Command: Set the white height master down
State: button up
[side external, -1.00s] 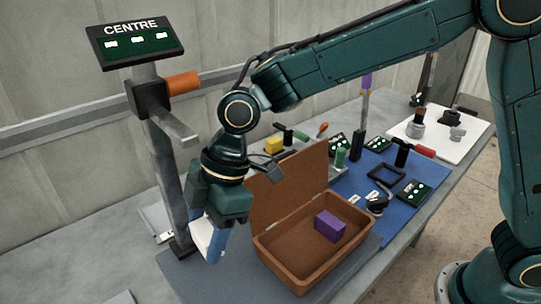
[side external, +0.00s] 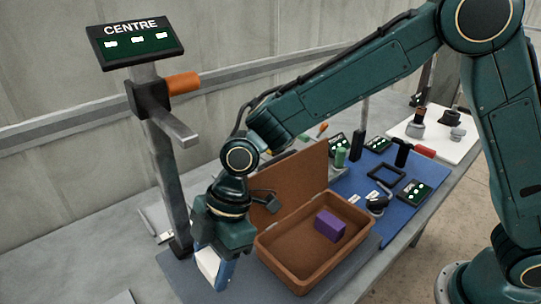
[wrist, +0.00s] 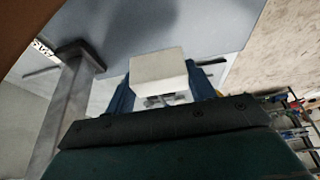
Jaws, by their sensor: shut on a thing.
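The white height master (side external: 207,262) is a pale block between the blue fingers of my gripper (side external: 217,272), low at the front left in the side view. In the wrist view the white block (wrist: 158,66) sits between the blue fingertips of my gripper (wrist: 160,90), which are shut on it from both sides. The fingers partly cover it in the side view. The grey-blue mat (side external: 185,278) is around and below it. I cannot tell whether the block touches the mat.
An open brown case (side external: 290,277) with a purple block (side external: 329,226) inside stands just right of my gripper. A grey gauge stand (side external: 172,190) with a CENTRE display (side external: 137,40) rises at left. Small tools and dark cards lie on a blue mat (side external: 401,222) behind.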

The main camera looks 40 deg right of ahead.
aim_at(214, 275)
jog(key=shift+f, duration=1.85)
jog(key=shift+f, duration=0.15)
jog(key=o, duration=1.1)
jog(key=v, duration=1.2)
jog(key=shift+d, duration=0.1)
